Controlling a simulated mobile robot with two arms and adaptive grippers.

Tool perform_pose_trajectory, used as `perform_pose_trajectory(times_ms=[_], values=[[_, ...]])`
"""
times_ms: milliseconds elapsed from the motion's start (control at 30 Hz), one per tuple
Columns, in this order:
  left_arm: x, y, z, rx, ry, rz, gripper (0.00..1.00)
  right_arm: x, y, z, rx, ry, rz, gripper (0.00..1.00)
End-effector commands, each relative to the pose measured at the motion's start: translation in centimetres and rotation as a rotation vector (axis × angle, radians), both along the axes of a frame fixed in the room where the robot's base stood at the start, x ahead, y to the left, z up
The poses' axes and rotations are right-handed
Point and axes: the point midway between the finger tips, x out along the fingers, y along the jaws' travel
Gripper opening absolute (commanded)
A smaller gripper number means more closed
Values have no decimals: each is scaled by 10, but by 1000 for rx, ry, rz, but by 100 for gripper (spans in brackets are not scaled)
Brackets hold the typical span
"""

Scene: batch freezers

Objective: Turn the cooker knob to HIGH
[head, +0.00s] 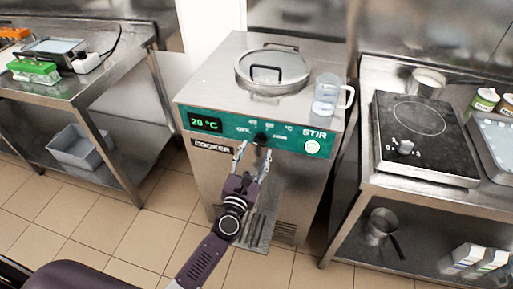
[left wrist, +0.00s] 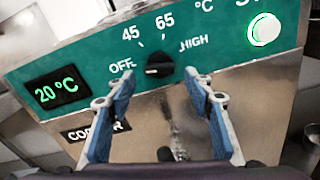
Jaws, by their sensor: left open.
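The cooker (head: 281,100) is a steel box with a green front panel (head: 226,127) that reads 20 °C. Its black knob (head: 262,139) sits mid-panel and also shows in the left wrist view (left wrist: 159,66). Around the knob are the marks OFF, 45, 65 and HIGH; its light pointer line appears turned towards OFF on the left. My left gripper (head: 254,151) is open just in front of and below the knob. In the left wrist view its blue-padded fingers (left wrist: 160,92) stand apart on either side below the knob, not touching it. My right gripper is not in view.
A lit STIR button (head: 312,147) is right of the knob. A clear jug (head: 325,94) and a round glass lid (head: 273,69) are on the cooker top. A hot plate (head: 425,138) stands on the right counter; a steel table (head: 75,80) is at left.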

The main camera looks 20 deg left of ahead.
Motion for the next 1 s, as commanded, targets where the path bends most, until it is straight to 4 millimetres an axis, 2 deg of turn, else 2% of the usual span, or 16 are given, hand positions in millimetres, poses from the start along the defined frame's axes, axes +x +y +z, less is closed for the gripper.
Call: perform_pose_trajectory(times_ms=[200, 467, 867, 1000], values=[[17, 0, 0, 1, 0, 0, 48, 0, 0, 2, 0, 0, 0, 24], [19, 0, -1, 2, 1, 0, 48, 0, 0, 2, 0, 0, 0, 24], [18, 0, -1, 2, 1, 0, 6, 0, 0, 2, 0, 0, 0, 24], [18, 0, -1, 6, 1, 0, 6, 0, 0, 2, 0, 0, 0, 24]])
